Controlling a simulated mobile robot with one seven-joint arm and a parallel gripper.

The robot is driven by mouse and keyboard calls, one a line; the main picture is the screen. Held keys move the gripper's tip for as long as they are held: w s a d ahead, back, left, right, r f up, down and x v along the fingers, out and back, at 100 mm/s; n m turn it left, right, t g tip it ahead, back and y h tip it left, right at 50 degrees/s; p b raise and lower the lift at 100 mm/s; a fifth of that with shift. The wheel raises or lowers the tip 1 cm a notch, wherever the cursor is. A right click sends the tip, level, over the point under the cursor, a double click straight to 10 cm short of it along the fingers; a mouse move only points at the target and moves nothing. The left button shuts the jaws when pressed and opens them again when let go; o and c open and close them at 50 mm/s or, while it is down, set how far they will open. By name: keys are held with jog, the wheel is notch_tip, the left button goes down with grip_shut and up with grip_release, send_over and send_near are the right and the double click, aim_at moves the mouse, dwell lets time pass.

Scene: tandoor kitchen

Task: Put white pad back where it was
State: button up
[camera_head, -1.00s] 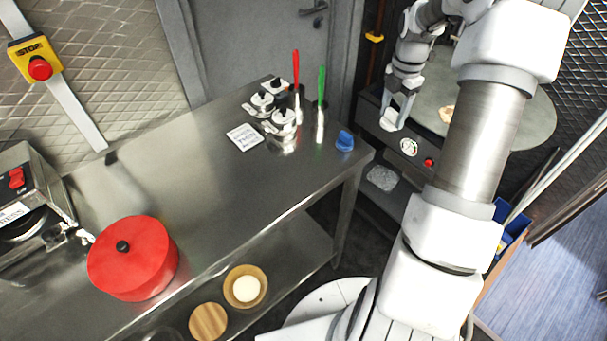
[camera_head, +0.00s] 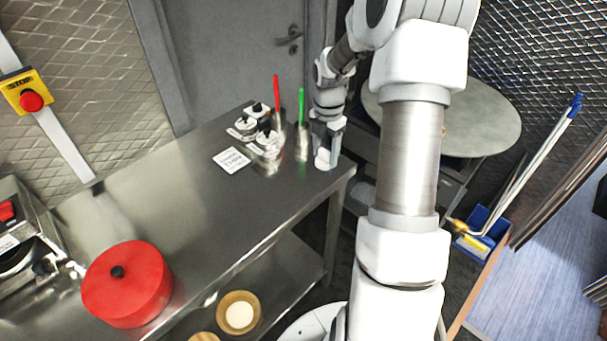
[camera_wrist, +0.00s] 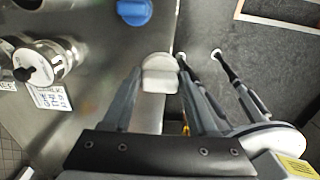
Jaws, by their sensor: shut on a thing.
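The white pad (camera_wrist: 158,76) is a small rounded white block between the fingertips of my gripper (camera_wrist: 160,88). In the head view the pad (camera_head: 323,160) shows at the tip of my gripper (camera_head: 326,148), over the far right end of the steel table (camera_head: 200,208). In the wrist view the pad is at the table's edge, with steel on its left and a dark surface on its right. I cannot tell whether it touches the table.
A blue object (camera_wrist: 133,11) lies on the table near the pad. A red pot (camera_head: 127,288) is front left; mid-table is clear.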

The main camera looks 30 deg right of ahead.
jog(key=a+f, duration=0.1)
jog(key=w+a+f, duration=0.1)
jog(key=a, duration=0.1)
jog(key=w+a+f, duration=0.1)
jog(key=a, duration=0.1)
jog(key=shift+f, duration=2.05)
jog(key=shift+f, duration=0.1)
jog(key=shift+f, duration=0.15)
jog(key=o, duration=1.2)
notch_tip(320, 180, up, 12)
jog(key=shift+r, duration=0.25)
jog(key=shift+a, duration=0.1)
